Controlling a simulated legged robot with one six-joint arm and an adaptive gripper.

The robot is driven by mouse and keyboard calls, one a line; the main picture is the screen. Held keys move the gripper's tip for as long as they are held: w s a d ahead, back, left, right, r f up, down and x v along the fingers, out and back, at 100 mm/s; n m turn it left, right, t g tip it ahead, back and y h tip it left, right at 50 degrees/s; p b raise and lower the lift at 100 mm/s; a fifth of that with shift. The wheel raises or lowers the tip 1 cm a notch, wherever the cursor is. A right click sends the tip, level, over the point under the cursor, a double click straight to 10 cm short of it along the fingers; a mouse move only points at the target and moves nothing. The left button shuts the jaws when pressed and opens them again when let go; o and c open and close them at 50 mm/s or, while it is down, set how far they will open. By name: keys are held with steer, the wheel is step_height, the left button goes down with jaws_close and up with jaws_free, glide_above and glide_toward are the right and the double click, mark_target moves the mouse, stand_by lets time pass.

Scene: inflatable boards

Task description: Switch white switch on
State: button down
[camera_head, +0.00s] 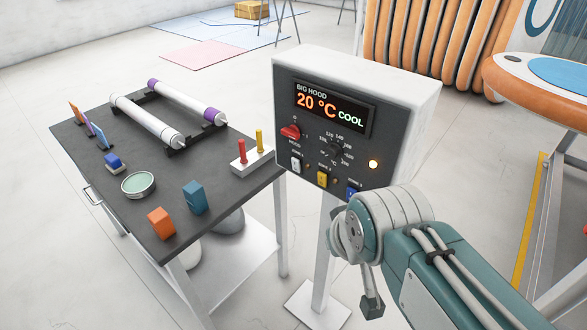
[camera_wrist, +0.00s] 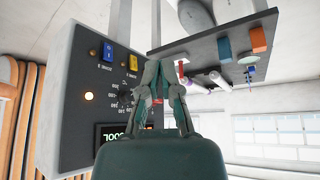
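The white switch (camera_head: 296,165) is at the lower left of the dark control panel (camera_head: 283,98) of the BIG HOOD box, in the head view. A yellow switch (camera_head: 322,180) and a blue switch (camera_head: 351,193) sit to its right. The white switch's setting is too small to read. My gripper (camera_wrist: 163,64) shows in the wrist view with its fingertips brought together and nothing visible between them. It is in front of the panel, and its fingers cover the area beside the yellow switch, so the white switch does not show there.
A red knob (camera_head: 291,132), a dial (camera_head: 336,150) and a lit orange lamp (camera_head: 373,164) are above the switches. The display (camera_head: 331,108) reads 20 °C COOL. A dark-topped table (camera_head: 100,165) with rollers and blocks stands left of the box. An orange board (camera_head: 540,90) is at right.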

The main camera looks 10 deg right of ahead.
steer(key=w+a+f+n+t, duration=0.2)
steer(key=w+f+n+t, duration=0.1)
steer(key=w, duration=0.5)
steer(key=w+a+f+n+t, duration=0.2)
steer(key=w+n, duration=0.2)
steer(key=w, duration=0.4)
steer(key=w+f+n+t+h, duration=0.3)
steer(key=w+f+n+t, duration=0.1)
steer(key=f+n+t, duration=0.4)
steer(key=shift+w+f+n, duration=0.25)
steer(key=shift+f+n, duration=0.45)
steer(key=shift+n, duration=0.2)
glide_toward(296, 165)
steer(key=w+a, duration=0.3)
steer(key=w, duration=0.2)
steer(key=w+d, duration=0.1)
steer(key=w+d+r, duration=0.1)
steer(key=w+d, duration=0.1)
